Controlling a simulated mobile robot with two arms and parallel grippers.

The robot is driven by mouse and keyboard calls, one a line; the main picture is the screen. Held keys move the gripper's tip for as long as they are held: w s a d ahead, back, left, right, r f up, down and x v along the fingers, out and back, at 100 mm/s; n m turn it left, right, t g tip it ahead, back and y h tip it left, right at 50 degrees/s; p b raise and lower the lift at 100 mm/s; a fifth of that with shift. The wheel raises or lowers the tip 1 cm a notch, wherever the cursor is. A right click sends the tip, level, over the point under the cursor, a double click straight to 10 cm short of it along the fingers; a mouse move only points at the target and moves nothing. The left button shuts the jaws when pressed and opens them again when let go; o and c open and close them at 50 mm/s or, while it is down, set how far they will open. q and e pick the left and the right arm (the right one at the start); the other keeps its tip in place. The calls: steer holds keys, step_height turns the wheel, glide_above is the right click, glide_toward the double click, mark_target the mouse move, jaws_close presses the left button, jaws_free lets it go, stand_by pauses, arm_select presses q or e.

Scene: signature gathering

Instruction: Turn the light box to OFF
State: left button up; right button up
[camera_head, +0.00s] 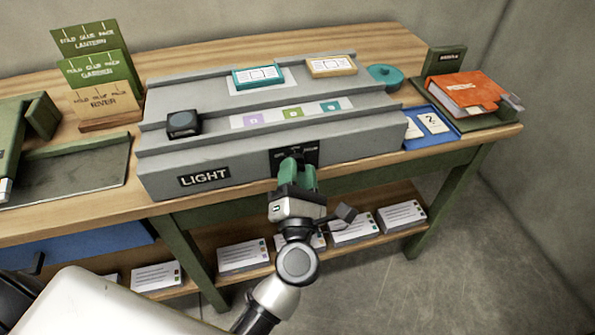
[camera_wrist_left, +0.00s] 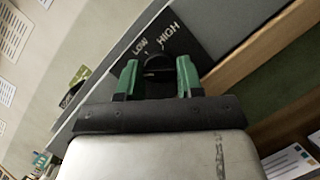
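The light box (camera_head: 270,142) is a long grey stepped console on the wooden table, with a "LIGHT" label on its front. A black dial plate (camera_head: 308,152) sits on that front, and it also shows in the left wrist view (camera_wrist_left: 176,22) with the words LOW and HIGH. My left gripper (camera_head: 297,168) is at the plate. In the left wrist view its green fingers (camera_wrist_left: 158,76) stand apart on either side of a dark round knob (camera_wrist_left: 158,64). Contact with the knob is unclear. The OFF mark and the knob's pointer cannot be made out. My right gripper is not in view.
An orange book (camera_head: 462,92) is at the right, and paper signs (camera_head: 98,72) stand at the left. Paper stacks (camera_head: 245,254) fill the lower shelf.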

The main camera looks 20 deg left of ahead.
arm_select(q)
steer(key=o, duration=0.4)
steer(key=shift+o, duration=0.2)
steer(key=b+v, duration=0.2)
steer(key=v, duration=0.9)
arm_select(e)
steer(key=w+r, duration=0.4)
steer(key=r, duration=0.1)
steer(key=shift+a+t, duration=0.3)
